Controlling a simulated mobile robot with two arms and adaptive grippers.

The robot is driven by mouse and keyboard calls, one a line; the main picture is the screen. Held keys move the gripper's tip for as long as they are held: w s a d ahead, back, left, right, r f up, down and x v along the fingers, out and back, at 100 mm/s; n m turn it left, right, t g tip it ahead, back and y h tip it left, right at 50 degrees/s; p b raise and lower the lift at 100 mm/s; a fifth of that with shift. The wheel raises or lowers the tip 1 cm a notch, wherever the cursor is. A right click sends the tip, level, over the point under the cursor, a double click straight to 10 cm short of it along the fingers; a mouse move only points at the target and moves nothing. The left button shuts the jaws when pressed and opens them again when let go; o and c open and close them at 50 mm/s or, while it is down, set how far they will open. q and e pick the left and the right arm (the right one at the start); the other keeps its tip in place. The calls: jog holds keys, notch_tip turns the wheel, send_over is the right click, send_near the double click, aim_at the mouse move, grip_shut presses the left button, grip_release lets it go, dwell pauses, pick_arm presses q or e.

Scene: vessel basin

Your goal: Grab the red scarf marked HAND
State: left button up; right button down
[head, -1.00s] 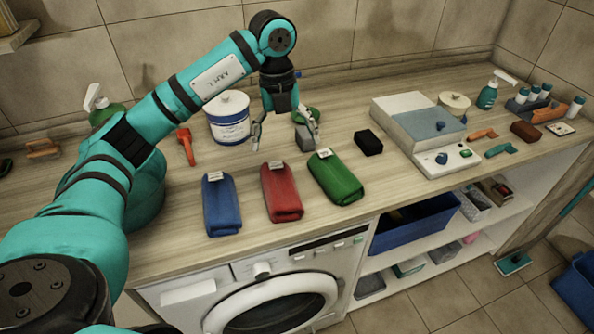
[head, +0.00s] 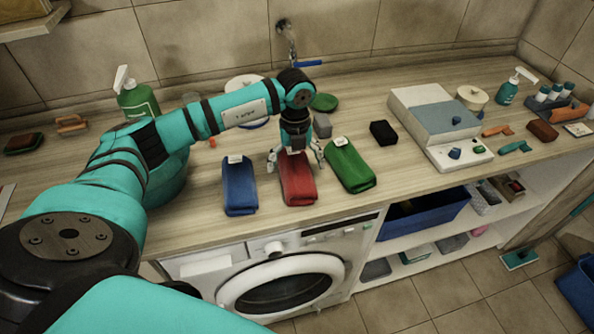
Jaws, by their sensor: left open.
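The red scarf (head: 299,190) lies folded on the wooden counter, between a blue folded scarf (head: 240,190) and a green folded scarf (head: 351,168). My left gripper (head: 296,166) is open over the far end of the red scarf, one finger to each side of it. It hides that end and any label there. I cannot tell whether the fingers touch the cloth. White tags show on the blue and green scarves, too small to read. My right gripper is not in view.
A black block (head: 383,133) and a grey-white device (head: 440,125) stand to the right. A green pump bottle (head: 137,100) stands at the back left. The washing machine (head: 285,280) is below the counter's front edge.

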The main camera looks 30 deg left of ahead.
aim_at(297, 168)
pick_arm(q)
jog(key=f, duration=0.1)
jog(key=f+p, duration=0.1)
jog(key=f, duration=0.1)
jog(key=shift+d+f, duration=0.2)
jog(key=shift+f, duration=0.3)
jog(key=c, duration=1.3)
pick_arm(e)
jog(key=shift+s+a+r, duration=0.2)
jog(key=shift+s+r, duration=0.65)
